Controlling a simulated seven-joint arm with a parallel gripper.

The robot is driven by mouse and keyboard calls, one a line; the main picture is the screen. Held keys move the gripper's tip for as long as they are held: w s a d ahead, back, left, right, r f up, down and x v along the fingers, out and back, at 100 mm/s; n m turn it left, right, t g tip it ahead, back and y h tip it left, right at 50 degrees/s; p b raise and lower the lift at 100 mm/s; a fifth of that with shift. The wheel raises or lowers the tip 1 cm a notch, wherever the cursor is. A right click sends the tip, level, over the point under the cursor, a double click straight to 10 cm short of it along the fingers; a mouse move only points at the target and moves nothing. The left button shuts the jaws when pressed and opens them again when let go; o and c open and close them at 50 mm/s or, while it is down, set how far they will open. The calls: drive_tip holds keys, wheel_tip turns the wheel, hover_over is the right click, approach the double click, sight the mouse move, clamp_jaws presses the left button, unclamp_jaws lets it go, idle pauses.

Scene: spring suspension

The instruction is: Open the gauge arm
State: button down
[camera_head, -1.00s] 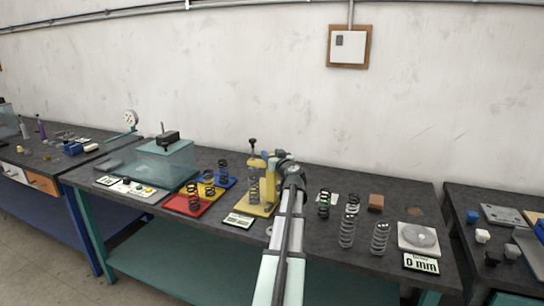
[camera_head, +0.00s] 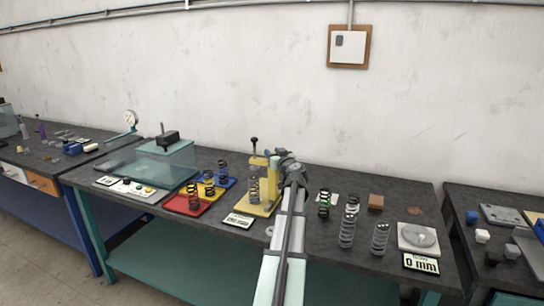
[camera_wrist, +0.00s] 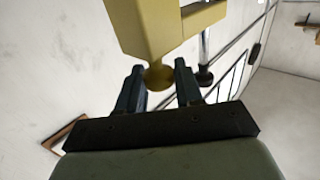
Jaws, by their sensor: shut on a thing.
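The gauge stand (camera_head: 266,207) has a yellow base and holds an upright spring (camera_head: 254,188) on the middle bench. A black-knobbed rod (camera_head: 254,142) rises above it. In the wrist view, the yellow gauge arm (camera_wrist: 168,25) fills the top middle, and its round yellow knob (camera_wrist: 159,78) sits between my two dark fingers. My gripper (camera_wrist: 160,75) is shut on that knob. In the head view my gripper (camera_head: 284,164) is at the stand's upper right, and my wrist and arm hide part of the stand and the contact.
Left of the stand are red (camera_head: 186,206), yellow and blue trays with springs, and a clear-walled teal box (camera_head: 165,163). A display (camera_head: 238,220) lies in front. To the right are loose springs (camera_head: 346,230), a brown block (camera_head: 376,202) and a white scale (camera_head: 418,238).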

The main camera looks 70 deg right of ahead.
drive_tip(key=d, duration=1.2)
drive_tip(key=shift+d, duration=0.3)
drive_tip(key=c, duration=0.8)
unclamp_jaws()
drive_tip(key=shift+c, duration=0.2)
drive_tip(key=v, duration=1.4)
drive_tip(key=shift+r, duration=0.1)
drive_tip(key=shift+w, duration=0.1)
